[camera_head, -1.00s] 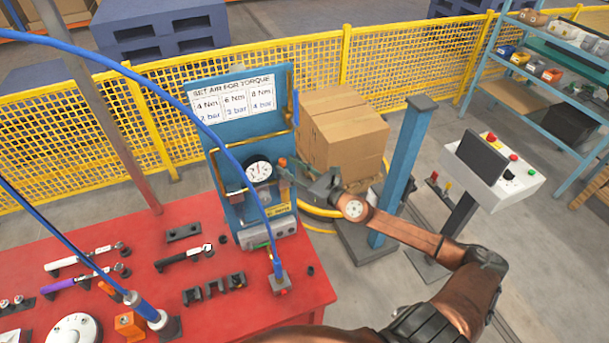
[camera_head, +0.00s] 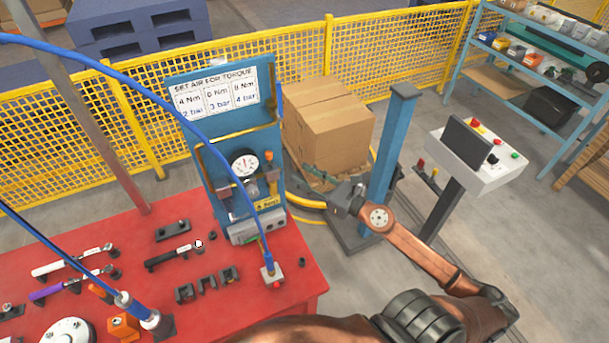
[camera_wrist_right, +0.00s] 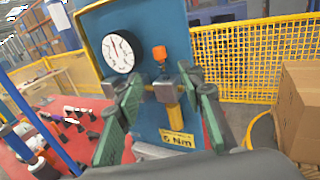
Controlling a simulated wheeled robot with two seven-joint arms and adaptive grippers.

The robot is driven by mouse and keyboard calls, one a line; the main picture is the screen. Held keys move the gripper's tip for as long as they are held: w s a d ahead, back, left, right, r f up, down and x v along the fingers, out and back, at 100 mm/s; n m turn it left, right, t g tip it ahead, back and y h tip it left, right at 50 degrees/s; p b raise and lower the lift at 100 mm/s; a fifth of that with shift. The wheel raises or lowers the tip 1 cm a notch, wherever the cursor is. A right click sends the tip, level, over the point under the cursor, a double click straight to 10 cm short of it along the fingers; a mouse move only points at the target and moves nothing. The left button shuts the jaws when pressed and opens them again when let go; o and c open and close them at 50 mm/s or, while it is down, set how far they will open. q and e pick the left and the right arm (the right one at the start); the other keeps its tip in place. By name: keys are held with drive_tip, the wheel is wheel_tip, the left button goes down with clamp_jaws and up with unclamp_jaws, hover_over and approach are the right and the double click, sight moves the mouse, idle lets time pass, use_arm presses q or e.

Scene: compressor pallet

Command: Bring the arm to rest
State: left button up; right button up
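My right gripper (camera_head: 314,181) is in the air to the right of the blue air panel (camera_head: 184,92), in front of the cardboard boxes. In the right wrist view its two green fingers (camera_wrist_right: 160,84) are spread apart, with nothing held between them. Beyond them the panel shows the round gauge (camera_wrist_right: 118,52), an orange knob (camera_wrist_right: 159,53) and a yellow "6 Nm" label (camera_wrist_right: 177,139). The gauge also shows in the head view (camera_head: 244,164). My right arm reaches in from the lower right. My left gripper is not in view.
The red table (camera_head: 110,226) carries several tools and holders, with blue hoses above it. Cardboard boxes (camera_head: 333,134), a blue post (camera_head: 389,140) and a control console (camera_head: 474,158) stand close to my right arm. Yellow mesh fencing (camera_head: 300,60) runs behind.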

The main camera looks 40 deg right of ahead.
idle(0.3)
